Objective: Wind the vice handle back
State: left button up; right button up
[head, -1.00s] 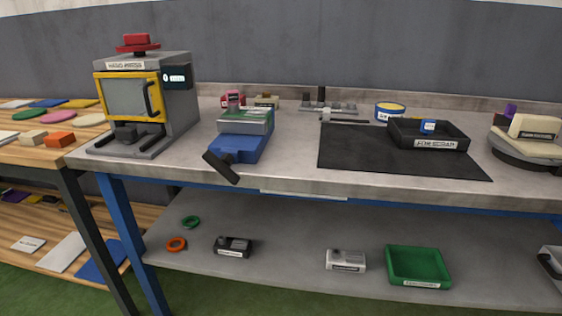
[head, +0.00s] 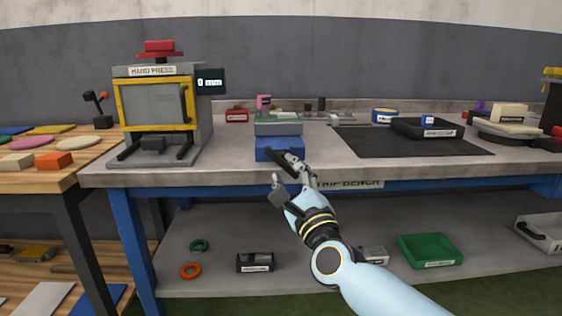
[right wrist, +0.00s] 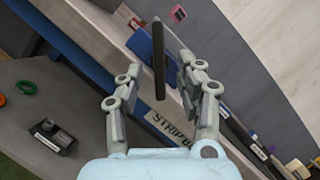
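The vice (head: 278,142) stands at the bench's front edge, with a blue body and grey jaws holding a greenish piece. Its black bar handle (head: 284,159) slants down to the right at the front. In the right wrist view the handle (right wrist: 159,60) runs lengthwise between my fingers, with gaps showing on both sides. My right gripper (head: 294,182) is just in front of and below the vice. It is open, its two fingers apart in the right wrist view (right wrist: 158,78). Whether a finger touches the handle cannot be told. My left gripper is not in view.
The hand press (head: 158,105) stands left of the vice. A black mat (head: 375,145) and a black tray (head: 420,137) lie to the right. The lower shelf holds a green tray (head: 430,250) and small parts. The bench's front edge (head: 430,170) runs beside my gripper.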

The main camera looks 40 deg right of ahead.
aim_at(283, 166)
jog(key=shift+x, duration=2.25)
grip_shut()
